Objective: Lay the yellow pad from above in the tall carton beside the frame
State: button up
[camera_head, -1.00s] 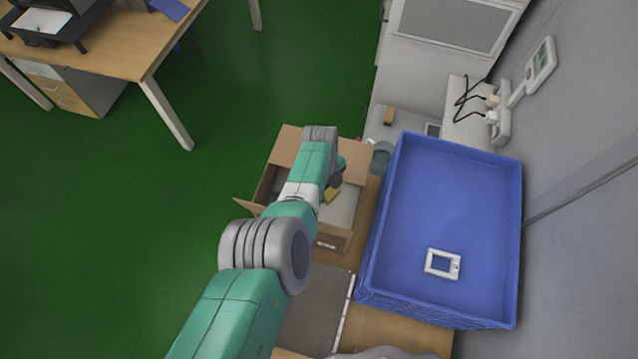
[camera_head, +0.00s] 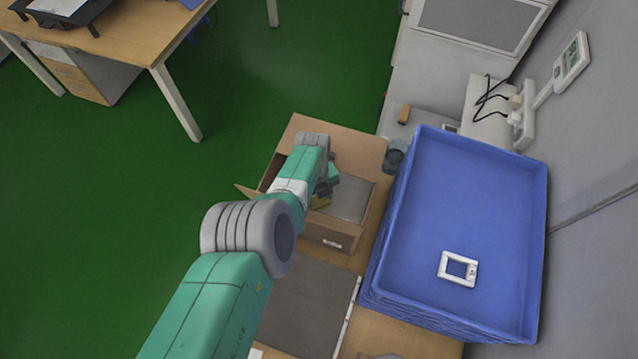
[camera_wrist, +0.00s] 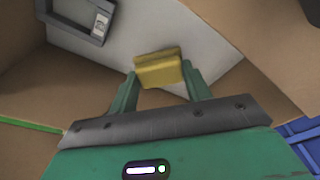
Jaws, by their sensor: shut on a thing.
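My gripper (camera_wrist: 160,88) is shut on the yellow pad (camera_wrist: 157,69), which sits between its fingertips in the wrist view. My gripper (camera_head: 325,192) is over the opening of the brown carton (camera_head: 325,233), whose flaps are spread open. A grey surface (camera_wrist: 207,50) lies beyond the pad inside the carton. A dark grey frame with a label (camera_wrist: 102,25) is at the upper left of the wrist view. My arm hides the carton's left part.
A blue crate (camera_head: 534,250) stands right of the carton, with a white square frame (camera_head: 457,268) in it. A flat grey panel (camera_head: 305,310) lies in front of the carton. Carton flaps surround my gripper.

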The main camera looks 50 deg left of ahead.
aim_at(318, 200)
notch_tip(318, 200, down, 4)
jog(key=b, duration=0.3)
jog(key=shift+b, duration=0.4)
jog(key=shift+a+r+p, duration=0.1)
jog(key=shift+r+p, duration=0.2)
jog(key=shift+r, duration=0.05)
jog(key=shift+f, duration=0.25)
jog(key=o, duration=1)
jog(key=shift+c, duration=0.2)
jog(key=shift+r, duration=0.15)
notch_tip(318, 200, up, 12)
jog(key=a+p, duration=0.1)
jog(key=p, duration=0.8)
jog(key=shift+w+a, duration=0.3)
jog(key=shift+a, duration=0.05)
